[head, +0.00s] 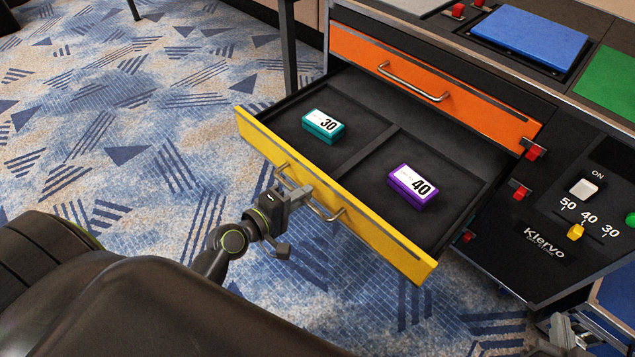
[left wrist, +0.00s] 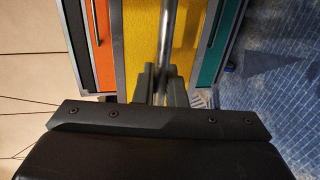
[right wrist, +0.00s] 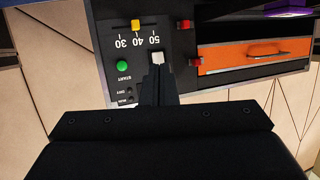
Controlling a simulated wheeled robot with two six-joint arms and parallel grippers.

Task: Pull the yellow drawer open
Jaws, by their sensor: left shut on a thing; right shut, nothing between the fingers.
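The yellow drawer (head: 385,238) stands pulled out below the shut orange drawer. Its inside shows two compartments. A teal box marked 30 (head: 323,127) lies in the left one and a purple box marked 40 (head: 413,187) in the right one. My left gripper (head: 290,194) is shut on the drawer's metal bar handle (head: 325,214). In the left wrist view the handle bar (left wrist: 165,45) runs between the fingers, with the yellow front (left wrist: 138,50) behind. My right gripper (right wrist: 158,72) is shut and empty, its tips at the white switch on the control panel.
The orange drawer (head: 435,85) is above. The control panel (head: 560,215) has a white switch (head: 584,188), a yellow slider (head: 575,232) and a green button (right wrist: 124,66). Red latches (head: 533,150) line the drawer edge. Blue patterned carpet (head: 130,130) lies open at left.

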